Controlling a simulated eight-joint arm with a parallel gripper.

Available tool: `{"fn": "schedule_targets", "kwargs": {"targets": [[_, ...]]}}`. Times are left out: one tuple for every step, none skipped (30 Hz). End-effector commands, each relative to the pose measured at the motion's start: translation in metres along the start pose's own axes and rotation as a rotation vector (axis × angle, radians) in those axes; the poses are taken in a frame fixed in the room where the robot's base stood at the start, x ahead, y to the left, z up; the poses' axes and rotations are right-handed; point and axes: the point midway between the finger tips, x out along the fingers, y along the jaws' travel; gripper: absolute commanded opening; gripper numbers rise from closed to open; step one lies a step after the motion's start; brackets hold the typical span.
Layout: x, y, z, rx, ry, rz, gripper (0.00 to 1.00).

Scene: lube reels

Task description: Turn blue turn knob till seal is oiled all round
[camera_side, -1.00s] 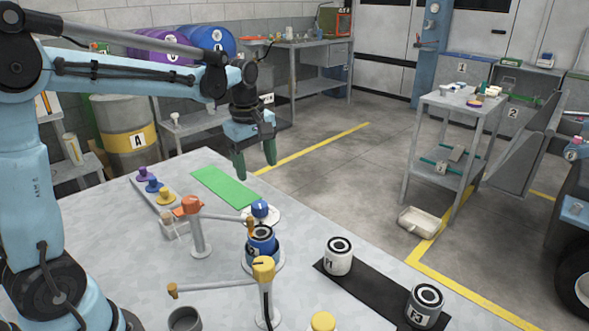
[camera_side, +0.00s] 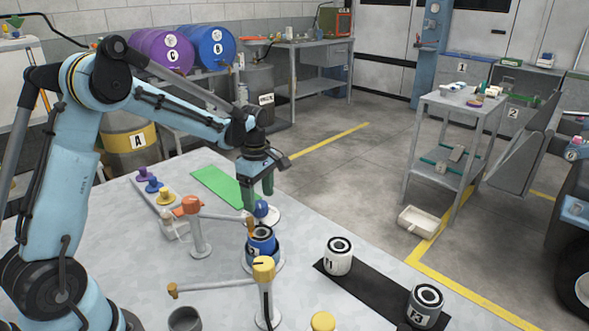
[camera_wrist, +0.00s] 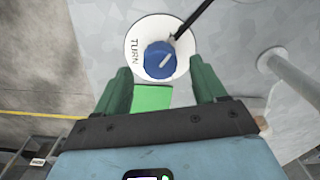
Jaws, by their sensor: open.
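The blue turn knob (camera_side: 261,209) sits on a round white base on the grey table. In the wrist view the knob (camera_wrist: 160,60) has a pale pointer line, and its white dial (camera_wrist: 136,36) reads "TURN". My gripper (camera_side: 258,197) is open, with green fingers just above the knob in the side view. In the wrist view my gripper's fingertips (camera_wrist: 163,80) stand apart on either side, a little short of the knob. A blue can (camera_side: 262,245) stands on a round plate in front of the knob, under the tip of the orange-headed arm. I cannot make out oil on a seal.
The orange-headed post (camera_side: 196,230) stands left of the can. A yellow-headed post (camera_side: 265,290) with a side arm stands in front. A green mat (camera_side: 218,183) lies behind.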

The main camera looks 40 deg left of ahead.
Motion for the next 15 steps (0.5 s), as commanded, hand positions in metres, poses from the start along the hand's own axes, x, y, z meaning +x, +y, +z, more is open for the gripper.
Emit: {"fn": "schedule_targets", "kwargs": {"targets": [[0.008, 0.0, 0.0, 0.0, 0.0, 0.0, 0.71], [0.012, 0.0, 0.0, 0.0, 0.0, 0.0, 0.71], [0.017, 0.0, 0.0, 0.0, 0.0, 0.0, 0.71], [0.02, 0.0, 0.0, 0.0, 0.0, 0.0, 0.71], [0.023, 0.0, 0.0, 0.001, 0.0, 0.0, 0.71], [0.026, 0.0, 0.0, 0.001, 0.0, 0.0, 0.71], [0.028, 0.0, 0.0, 0.001, 0.0, 0.0, 0.71], [0.03, 0.0, 0.0, 0.001, 0.0, 0.0, 0.71], [0.032, 0.0, 0.0, 0.001, 0.0, 0.0, 0.71], [0.033, 0.0, 0.0, 0.001, 0.0, 0.0, 0.71], [0.033, 0.0, 0.0, 0.001, 0.0, 0.0, 0.71], [0.034, 0.0, 0.0, 0.001, 0.0, 0.0, 0.71], [0.034, 0.0, 0.0, 0.001, 0.0, 0.0, 0.71], [0.034, 0.0, 0.0, 0.001, 0.0, 0.0, 0.71], [0.034, 0.0, 0.0, 0.001, 0.0, 0.0, 0.71]]}}
